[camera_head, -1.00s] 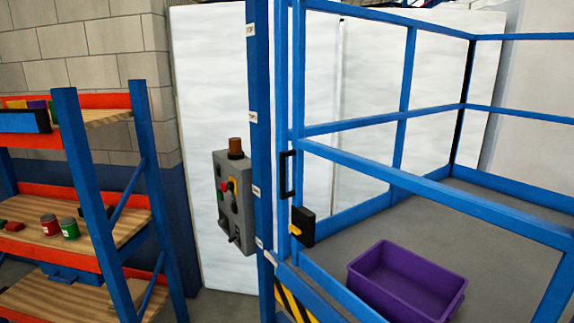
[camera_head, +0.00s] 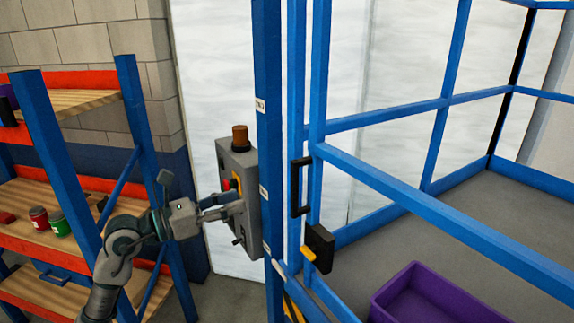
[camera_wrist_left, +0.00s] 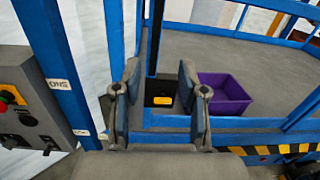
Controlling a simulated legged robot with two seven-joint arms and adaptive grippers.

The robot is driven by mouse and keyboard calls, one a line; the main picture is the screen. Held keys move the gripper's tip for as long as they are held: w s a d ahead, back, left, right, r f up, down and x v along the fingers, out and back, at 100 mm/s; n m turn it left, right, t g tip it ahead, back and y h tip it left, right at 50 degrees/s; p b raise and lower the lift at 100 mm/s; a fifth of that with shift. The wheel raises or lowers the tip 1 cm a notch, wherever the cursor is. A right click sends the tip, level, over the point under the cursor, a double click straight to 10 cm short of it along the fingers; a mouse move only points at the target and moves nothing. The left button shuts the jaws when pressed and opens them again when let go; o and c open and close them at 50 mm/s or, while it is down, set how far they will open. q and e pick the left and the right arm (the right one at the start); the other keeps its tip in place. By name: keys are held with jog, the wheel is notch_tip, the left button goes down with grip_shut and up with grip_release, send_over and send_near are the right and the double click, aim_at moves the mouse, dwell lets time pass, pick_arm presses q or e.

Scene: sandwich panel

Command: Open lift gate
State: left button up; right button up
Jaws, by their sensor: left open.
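The blue lift gate (camera_head: 400,195) is a railed frame, and it appears closed against the blue post. A black upright handle (camera_head: 301,187) is on the gate's near edge. Below it is a black latch box (camera_head: 320,248) with a yellow lever (camera_head: 308,253). In the left wrist view the yellow lever (camera_wrist_left: 163,100) lies between my fingers, farther off. My left gripper (camera_head: 225,205) is open and empty, left of the handle and in front of the grey control box. It also shows in the left wrist view (camera_wrist_left: 159,72). My right gripper is not in view.
The grey control box (camera_head: 225,165) with red and yellow buttons hangs on the blue post (camera_head: 268,120), close to my left gripper. A shelf rack (camera_head: 50,150) with small cans stands left. A purple bin (camera_head: 430,297) sits on the lift floor behind the gate.

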pick_arm(q)
jog(key=r, duration=0.2)
jog(key=p, duration=0.2)
send_near(292, 177)
jog(key=shift+y, duration=0.3)
jog(key=x, duration=0.4)
jog(key=shift+d+r, duration=0.25)
jog(key=p+x, duration=0.1)
jog(key=x, duration=0.5)
jog(key=shift+w+d+f, duration=0.1)
jog(key=shift+w+f, duration=0.05)
jog(key=shift+w, duration=0.15)
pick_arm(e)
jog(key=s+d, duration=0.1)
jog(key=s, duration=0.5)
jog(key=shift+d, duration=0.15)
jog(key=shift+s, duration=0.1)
pick_arm(q)
jog(key=shift+s, duration=0.1)
grip_shut()
